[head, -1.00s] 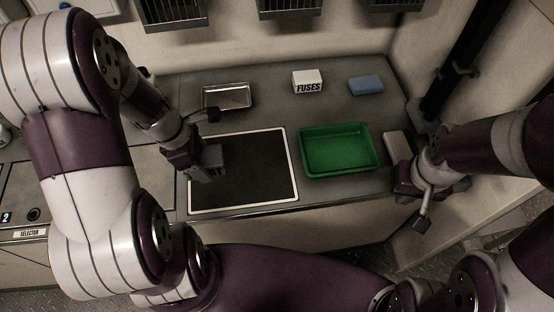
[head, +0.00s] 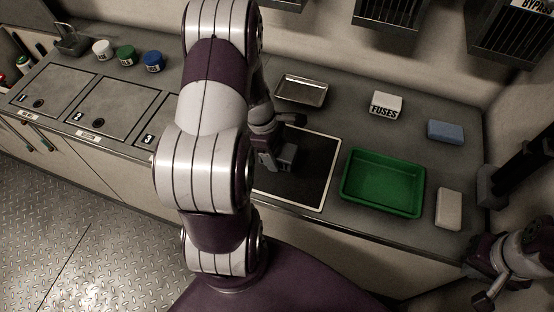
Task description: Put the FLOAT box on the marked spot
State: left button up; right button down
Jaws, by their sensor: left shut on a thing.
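My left gripper (head: 279,158) points down over the dark mat with a white outline (head: 318,160). It is shut on a small grey block-like thing (head: 288,154), low over the mat or on it; I cannot tell which. No label shows on this thing, so I cannot read whether it is the FLOAT box. My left arm hides the mat's left part. No box with a readable FLOAT label is in view. My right gripper (head: 486,291) is at the lower right, off the counter's front edge; its jaws are too unclear to judge.
A green tray (head: 345,190) stands right of the mat, with a pale block (head: 449,209) beside it. A metal tray (head: 302,91), a FUSES box (head: 386,104) and a blue block (head: 445,131) are behind. White, green and blue jars (head: 126,56) stand at the far left.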

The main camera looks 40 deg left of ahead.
pick_arm(q)
notch_tip(320, 180, down, 4)
jog(key=shift+r+b, duration=0.25)
jog(key=shift+b, duration=0.3)
jog(key=shift+f, duration=0.15)
jog(key=o, duration=1.1)
jog(key=shift+o, duration=0.2)
